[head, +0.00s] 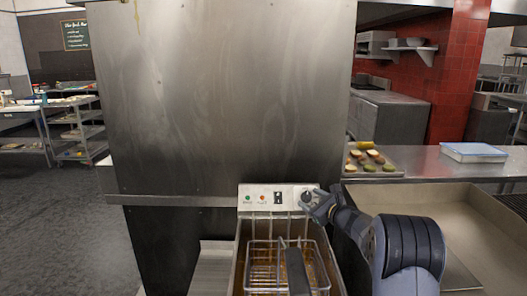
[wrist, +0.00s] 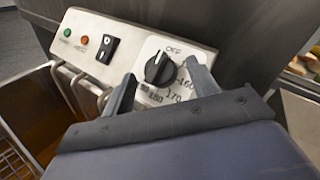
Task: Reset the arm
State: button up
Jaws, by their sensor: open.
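My gripper (head: 322,208) is in front of the fryer's control panel (head: 262,197) in the head view. In the wrist view my gripper (wrist: 157,88) is open, with its two fingers on either side of the black temperature knob (wrist: 160,68). Whether the fingers touch the knob cannot be told. The knob has a white pointer line, and the dial around it reads OFF at the top with numbers to the right and below. Left of it on the panel are a black switch (wrist: 106,48), a red light (wrist: 84,40) and a green light (wrist: 67,33).
A wire fryer basket (head: 272,270) with a dark handle sits in the fryer below the panel. A tall steel panel (head: 230,95) stands behind. At the right are a steel basin (head: 460,215), a tray of food (head: 372,172) and a lidded container (head: 473,153). Floor is clear at left.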

jog(key=shift+s+a+f+m+t+h+b, duration=0.1)
jog(key=shift+m+t+h+b, duration=0.45)
jog(key=shift+m, duration=0.5)
jog(key=shift+a+f+m+t+h+b, duration=0.15)
jog(key=shift+m+t+h+b, duration=0.4)
jog(key=shift+m, duration=0.55)
jog(key=shift+s+a+r+m+t+h+b, duration=0.1)
jog(key=shift+m+t+h+b, duration=0.2)
jog(key=shift+m+h+b, duration=0.45)
jog(key=shift+s+d+m, duration=0.15)
jog(key=shift+s+m, duration=0.15)
jog(key=shift+s, duration=0.1)
